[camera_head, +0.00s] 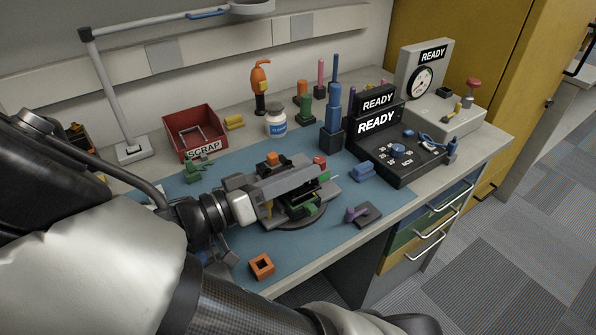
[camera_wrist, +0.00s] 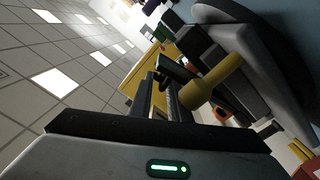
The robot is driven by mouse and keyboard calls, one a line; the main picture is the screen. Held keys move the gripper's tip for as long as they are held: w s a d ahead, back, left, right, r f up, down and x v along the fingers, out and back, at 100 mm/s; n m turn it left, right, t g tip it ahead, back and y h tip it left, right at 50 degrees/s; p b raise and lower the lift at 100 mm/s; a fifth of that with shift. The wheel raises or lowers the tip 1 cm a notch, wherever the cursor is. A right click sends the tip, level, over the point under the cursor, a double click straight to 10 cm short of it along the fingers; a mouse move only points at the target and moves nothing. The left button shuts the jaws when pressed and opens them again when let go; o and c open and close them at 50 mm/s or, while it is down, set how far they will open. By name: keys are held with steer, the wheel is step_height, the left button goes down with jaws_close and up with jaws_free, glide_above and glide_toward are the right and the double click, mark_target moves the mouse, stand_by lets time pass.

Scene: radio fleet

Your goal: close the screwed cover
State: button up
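A grey radio-like unit (camera_head: 305,211) sits on a dark round stand on the blue mat, with green and red parts at its right side. My gripper (camera_head: 310,178) reaches over it from the left and hides much of it, so I cannot make out the cover or its screws. In the wrist view, my gripper's dark fingers (camera_wrist: 158,95) point up and away, beside a yellow cylinder (camera_wrist: 213,83) and grey blocky parts (camera_wrist: 240,55). I cannot tell whether the fingers touch the cylinder, or how far apart they are. No held object is clear.
An orange square frame (camera_head: 262,266) lies near the front edge, and a purple-handled piece (camera_head: 357,214) lies to the right. A red SCRAP bin (camera_head: 194,131) and a white bottle (camera_head: 276,122) stand behind.

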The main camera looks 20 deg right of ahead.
steer(key=shift+o, duration=0.6)
steer(key=shift+r, duration=0.1)
steer(key=shift+w+a+r, duration=0.1)
steer(key=shift+r, duration=0.2)
step_height(320, 180, up, 9)
steer(key=p, duration=0.4)
steer(key=shift+r, duration=0.1)
steer(key=shift+c, duration=0.4)
